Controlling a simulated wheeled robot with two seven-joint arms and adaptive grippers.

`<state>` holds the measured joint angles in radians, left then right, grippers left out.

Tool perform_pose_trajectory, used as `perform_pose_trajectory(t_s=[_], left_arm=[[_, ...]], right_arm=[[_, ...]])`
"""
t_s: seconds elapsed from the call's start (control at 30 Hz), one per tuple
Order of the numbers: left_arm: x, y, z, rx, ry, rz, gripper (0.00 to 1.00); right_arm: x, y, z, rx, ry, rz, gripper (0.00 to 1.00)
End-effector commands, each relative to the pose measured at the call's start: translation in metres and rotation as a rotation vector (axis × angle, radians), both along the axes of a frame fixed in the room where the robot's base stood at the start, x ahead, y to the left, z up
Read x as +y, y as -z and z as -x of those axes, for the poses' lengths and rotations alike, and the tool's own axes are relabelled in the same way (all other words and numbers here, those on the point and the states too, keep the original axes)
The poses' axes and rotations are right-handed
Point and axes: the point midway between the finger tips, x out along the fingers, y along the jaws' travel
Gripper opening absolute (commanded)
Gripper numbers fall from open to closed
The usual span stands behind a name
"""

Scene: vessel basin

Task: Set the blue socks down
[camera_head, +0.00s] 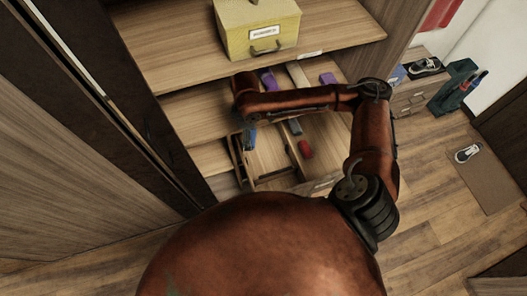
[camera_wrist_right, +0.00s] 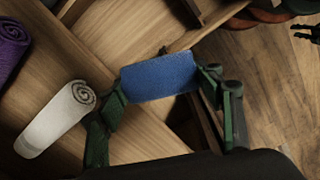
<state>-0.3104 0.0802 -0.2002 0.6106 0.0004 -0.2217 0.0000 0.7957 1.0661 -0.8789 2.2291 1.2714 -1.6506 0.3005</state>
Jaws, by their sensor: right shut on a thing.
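In the right wrist view, the rolled blue socks (camera_wrist_right: 158,77) are between the two green fingers of my right gripper (camera_wrist_right: 160,92), which is shut on them. The socks are over a wooden drawer with dividers; whether they touch its bottom I cannot tell. In the head view, my right arm reaches across the open drawer (camera_head: 268,160), and a blue item (camera_head: 249,139) shows just below its wrist. The arm hides most of the right gripper there.
White rolled socks (camera_wrist_right: 55,118) and purple socks (camera_wrist_right: 10,45) lie left of the gripper. A red item (camera_head: 305,149) and a blue-grey item (camera_head: 295,127) lie in the drawer. Wooden dividers stand close by. A yellow box (camera_head: 257,27) sits on the shelf above.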

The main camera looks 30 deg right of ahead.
Motion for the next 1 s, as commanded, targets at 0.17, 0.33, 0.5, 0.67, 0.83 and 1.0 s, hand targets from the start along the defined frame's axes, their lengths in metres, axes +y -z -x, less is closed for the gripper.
perform_pose_trajectory(t_s=[0.17,0.33,0.5,0.67,0.83,1.0], left_arm=[[0.001,0.012,-0.006,-0.007,0.001,0.0,0.3],[0.0,0.018,-0.019,-0.024,0.004,0.001,0.3],[0.0,0.021,-0.02,-0.025,0.005,0.001,0.3],[0.0,0.026,-0.015,-0.018,0.003,0.001,0.3],[0.0,0.032,-0.008,-0.008,0.003,0.001,0.3],[-0.001,0.034,-0.007,-0.006,0.003,0.001,0.3]], right_arm=[[-0.01,0.061,0.012,0.002,-0.361,0.001,0.43],[-0.018,0.098,0.022,-0.002,-0.633,0.007,0.43],[-0.021,0.116,0.028,-0.005,-0.778,0.011,0.43],[-0.022,0.139,0.03,-0.002,-0.811,0.012,0.43],[-0.022,0.17,0.029,-0.003,-0.81,0.013,0.43],[-0.022,0.183,0.029,-0.005,-0.811,0.013,0.43]])
